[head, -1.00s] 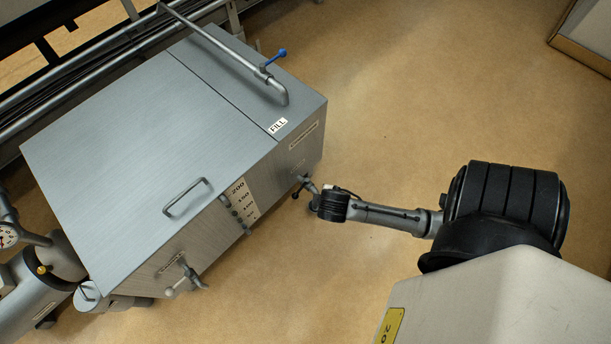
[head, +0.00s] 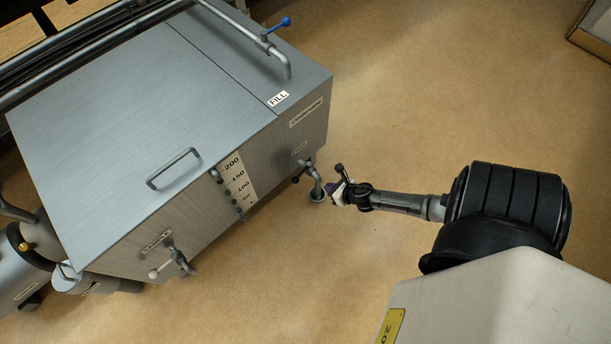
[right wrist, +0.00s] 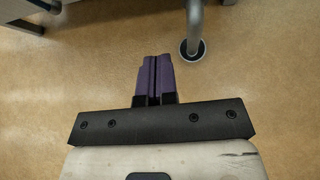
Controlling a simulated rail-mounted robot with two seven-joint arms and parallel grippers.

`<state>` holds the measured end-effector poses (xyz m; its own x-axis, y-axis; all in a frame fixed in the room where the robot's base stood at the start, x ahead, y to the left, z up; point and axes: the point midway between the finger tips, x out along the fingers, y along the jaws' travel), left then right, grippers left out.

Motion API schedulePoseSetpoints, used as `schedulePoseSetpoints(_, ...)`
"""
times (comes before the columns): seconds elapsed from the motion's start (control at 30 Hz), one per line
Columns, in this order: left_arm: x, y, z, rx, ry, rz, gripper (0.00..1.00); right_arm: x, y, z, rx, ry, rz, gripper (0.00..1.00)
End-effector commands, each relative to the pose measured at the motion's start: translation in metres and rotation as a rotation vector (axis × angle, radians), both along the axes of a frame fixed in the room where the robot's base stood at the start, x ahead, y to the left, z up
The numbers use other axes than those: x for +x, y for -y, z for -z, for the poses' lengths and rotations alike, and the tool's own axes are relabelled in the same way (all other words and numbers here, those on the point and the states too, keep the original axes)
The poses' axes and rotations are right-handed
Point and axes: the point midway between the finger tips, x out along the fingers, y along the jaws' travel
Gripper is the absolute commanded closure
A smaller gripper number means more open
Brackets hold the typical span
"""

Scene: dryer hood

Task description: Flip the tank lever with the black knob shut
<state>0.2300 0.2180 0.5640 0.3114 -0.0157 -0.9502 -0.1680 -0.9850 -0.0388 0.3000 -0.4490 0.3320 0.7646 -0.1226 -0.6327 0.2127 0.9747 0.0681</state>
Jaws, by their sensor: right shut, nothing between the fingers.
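The tank (head: 130,110) is a grey metal box on the left in the head view. A small lever with a black knob (head: 295,180) sits on the outlet pipe (head: 316,184) at its right end, the knob pointing toward the lower left. My right gripper (head: 335,190) is shut and empty, just right of the outlet pipe and apart from the black knob. In the right wrist view its purple fingers (right wrist: 154,78) are together, with the outlet pipe's open lower end (right wrist: 192,47) ahead and to the right. The black knob cannot be made out there. My left gripper is out of view.
Another lever with a white knob (head: 153,274) is on the tank's front. A blue-handled valve (head: 277,27) is on the fill pipe above the lid. A lid handle (head: 173,168) stands up.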

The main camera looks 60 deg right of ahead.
Motion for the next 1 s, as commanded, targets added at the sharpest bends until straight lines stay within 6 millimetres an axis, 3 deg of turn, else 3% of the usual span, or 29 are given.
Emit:
schedulePoseSetpoints(0.27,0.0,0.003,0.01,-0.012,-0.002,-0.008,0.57,0.01,0.001,0.011,-0.07,-0.01,-0.058,1.0)
schedulePoseSetpoints(0.77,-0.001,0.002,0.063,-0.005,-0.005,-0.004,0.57,0.078,0.013,0.069,-0.069,-0.01,-0.054,1.0)
schedulePoseSetpoints(1.0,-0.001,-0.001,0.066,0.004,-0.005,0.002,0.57,0.105,0.017,0.059,-0.068,-0.009,-0.056,1.0)
